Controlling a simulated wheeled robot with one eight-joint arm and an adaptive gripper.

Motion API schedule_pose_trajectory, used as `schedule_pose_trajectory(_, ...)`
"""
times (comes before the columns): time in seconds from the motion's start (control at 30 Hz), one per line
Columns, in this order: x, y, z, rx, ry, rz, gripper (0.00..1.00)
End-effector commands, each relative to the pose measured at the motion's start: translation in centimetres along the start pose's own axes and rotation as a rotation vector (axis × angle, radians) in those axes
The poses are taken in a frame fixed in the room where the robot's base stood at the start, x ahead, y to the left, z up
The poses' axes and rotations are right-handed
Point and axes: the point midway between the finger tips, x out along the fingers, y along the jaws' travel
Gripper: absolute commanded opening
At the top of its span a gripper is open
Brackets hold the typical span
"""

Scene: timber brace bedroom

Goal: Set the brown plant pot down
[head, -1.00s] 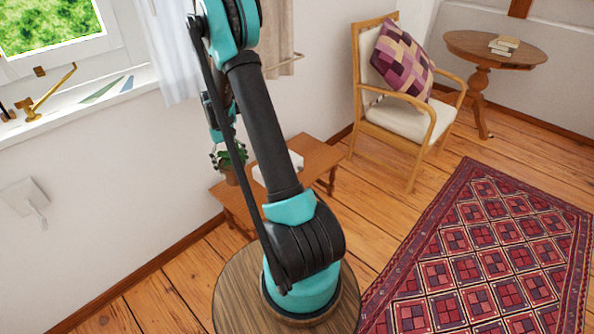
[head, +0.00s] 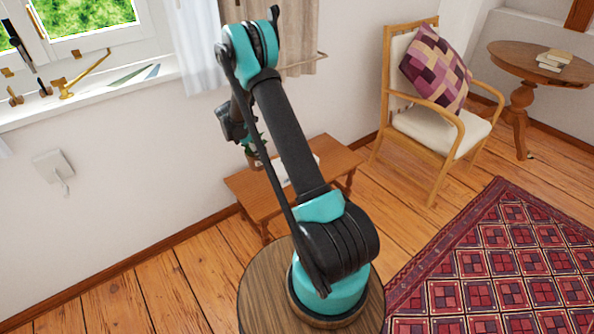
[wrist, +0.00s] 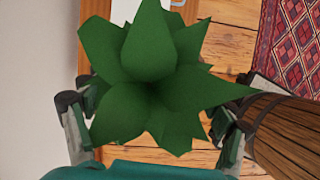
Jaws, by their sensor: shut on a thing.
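The brown plant pot (head: 256,161) shows as a small brown patch at the left end of the low wooden table, partly hidden by my arm. Its green leafy plant (wrist: 150,75) fills the middle of the wrist view and hides the pot below it. My gripper (wrist: 157,115) has one finger on each side of the plant and is shut on the pot. In the head view my gripper (head: 252,147) is mostly hidden behind my arm. I cannot tell whether the pot touches the low table (head: 337,160).
A white object (head: 302,170) lies on the low table, right of the pot. The wall (head: 130,180) and windowsill are on the left. An armchair (head: 445,130) with a cushion, a round table (head: 540,66) with books and a patterned rug (head: 500,270) are to the right.

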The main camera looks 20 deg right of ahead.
Motion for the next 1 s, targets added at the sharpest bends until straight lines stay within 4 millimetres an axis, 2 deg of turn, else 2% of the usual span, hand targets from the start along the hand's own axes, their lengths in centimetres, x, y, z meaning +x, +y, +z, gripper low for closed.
schedule_pose_trajectory(0.13,0.4,0.7,-0.3,-0.072,0.0,0.029,0.23)
schedule_pose_trajectory(0.23,1.5,0.8,-0.8,-0.083,0.0,0.033,0.23)
schedule_pose_trajectory(0.8,12.6,0.8,-5.4,-0.081,0.0,0.033,0.23)
schedule_pose_trajectory(1.0,14.8,0.7,-6.3,-0.081,0.0,0.032,0.23)
